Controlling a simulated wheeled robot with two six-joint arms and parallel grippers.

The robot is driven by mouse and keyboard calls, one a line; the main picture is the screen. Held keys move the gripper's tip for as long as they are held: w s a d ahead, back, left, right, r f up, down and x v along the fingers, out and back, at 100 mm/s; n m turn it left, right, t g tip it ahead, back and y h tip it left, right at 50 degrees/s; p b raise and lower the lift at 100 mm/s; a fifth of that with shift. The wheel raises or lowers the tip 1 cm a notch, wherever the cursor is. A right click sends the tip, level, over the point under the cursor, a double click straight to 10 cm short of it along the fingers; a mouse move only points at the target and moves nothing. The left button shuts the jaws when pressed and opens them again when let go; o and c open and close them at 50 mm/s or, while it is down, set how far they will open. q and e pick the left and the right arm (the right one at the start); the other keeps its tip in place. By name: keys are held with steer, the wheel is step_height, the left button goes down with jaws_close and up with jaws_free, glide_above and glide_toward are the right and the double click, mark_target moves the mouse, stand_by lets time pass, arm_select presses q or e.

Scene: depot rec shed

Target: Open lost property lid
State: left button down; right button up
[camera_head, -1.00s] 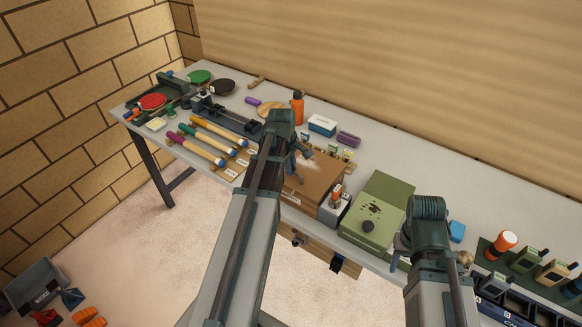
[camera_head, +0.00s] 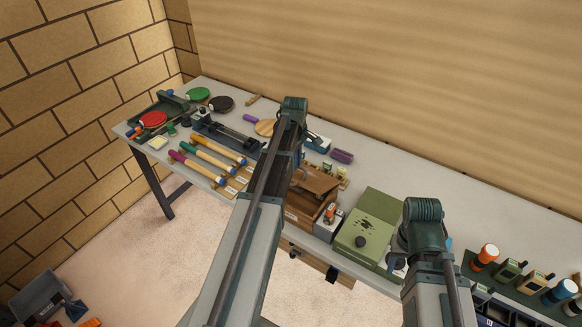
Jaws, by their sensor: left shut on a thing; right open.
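The brown wooden box (camera_head: 300,209) stands at the table's front edge, near the middle. Its lid (camera_head: 317,181) is tilted up, with a dark gap below it at the front. My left gripper (camera_head: 300,158) reaches over the box at the lid's left side. It is shut on the lid, though my own arm hides most of the contact. My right gripper (camera_head: 398,250) is open beside the right side of the green box, and its fingers are mostly hidden behind the wrist.
The green box (camera_head: 377,209) with a black knob stands right of the brown box. Coloured rolls (camera_head: 208,162) and paddles (camera_head: 198,93) lie to the left. A grey bin (camera_head: 40,296) is on the floor.

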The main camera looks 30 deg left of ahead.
arm_select(q)
steer(key=w+d+r+g+p, duration=0.1)
steer(key=w+r+g, duration=0.2)
steer(key=w, duration=1.1)
steer(key=shift+w+d+g, duration=0.15)
steer(key=shift+w+g, duration=0.25)
steer(key=shift+g, duration=0.3)
arm_select(e)
steer(key=shift+w+d+r, duration=0.1)
steer(key=shift+w+r, duration=0.7)
steer(key=shift+r, duration=0.3)
arm_select(q)
steer(key=shift+r, duration=0.1)
steer(key=shift+p, duration=0.3)
steer(key=c, duration=0.9)
jaws_free()
steer(key=shift+r, duration=0.1)
arm_select(e)
steer(key=shift+r, duration=0.1)
